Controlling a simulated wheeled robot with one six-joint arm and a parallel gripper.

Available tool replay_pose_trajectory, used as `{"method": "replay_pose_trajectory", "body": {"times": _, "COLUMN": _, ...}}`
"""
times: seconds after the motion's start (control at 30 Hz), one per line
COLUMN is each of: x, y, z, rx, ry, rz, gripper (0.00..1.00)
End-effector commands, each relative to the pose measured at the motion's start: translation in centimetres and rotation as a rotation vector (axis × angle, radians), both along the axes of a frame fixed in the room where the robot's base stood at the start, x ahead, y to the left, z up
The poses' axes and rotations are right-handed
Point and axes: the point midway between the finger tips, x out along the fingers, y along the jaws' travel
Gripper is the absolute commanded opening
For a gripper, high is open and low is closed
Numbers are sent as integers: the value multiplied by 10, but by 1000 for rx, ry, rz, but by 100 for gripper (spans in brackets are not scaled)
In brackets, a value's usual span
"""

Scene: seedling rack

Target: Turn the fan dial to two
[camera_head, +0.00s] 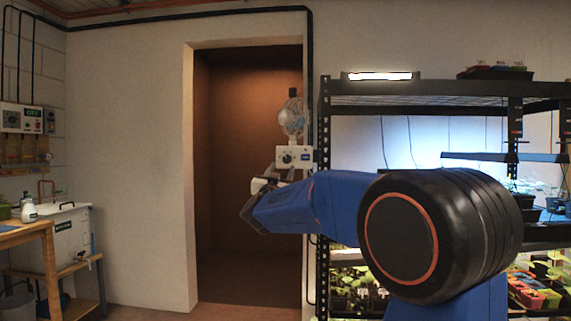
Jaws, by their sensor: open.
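A small fan (292,121) with a round cage hangs by the right side of the doorway. Below it is a white control box (280,150) with a round dark dial (287,158) and a blue label on its front. The dial's setting is too small to read. My gripper (262,186) is just below and left of the box, at the end of my blue arm. It is open and seems empty; its fingers are small and partly hidden by the wrist. I cannot tell the depth gap between gripper and dial.
A black rack (323,130) with seedling trays and a lit lamp (379,76) stands at the right, partly behind my arm. A dark doorway (235,140) opens left of the fan. A wooden bench (45,240) and white tank (68,240) stand far left.

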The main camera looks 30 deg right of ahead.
Motion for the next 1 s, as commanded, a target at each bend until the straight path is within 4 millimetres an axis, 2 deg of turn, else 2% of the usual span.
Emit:
{"method": "replay_pose_trajectory", "body": {"times": 0.2, "x": 27, "y": -24, "z": 14, "rx": -1, "ry": 0, "rz": -1, "gripper": 45}}
{"method": "replay_pose_trajectory", "body": {"times": 0.4, "x": 43, "y": -37, "z": 23, "rx": 0, "ry": -1, "rz": -1, "gripper": 45}}
{"method": "replay_pose_trajectory", "body": {"times": 0.83, "x": 49, "y": -42, "z": 26, "rx": 0, "ry": 0, "rz": 1, "gripper": 45}}
{"method": "replay_pose_trajectory", "body": {"times": 0.87, "x": 49, "y": -42, "z": 26, "rx": 0, "ry": 0, "rz": 1, "gripper": 43}}
{"method": "replay_pose_trajectory", "body": {"times": 1.0, "x": 49, "y": -42, "z": 27, "rx": 0, "ry": 0, "rz": 1, "gripper": 9}}
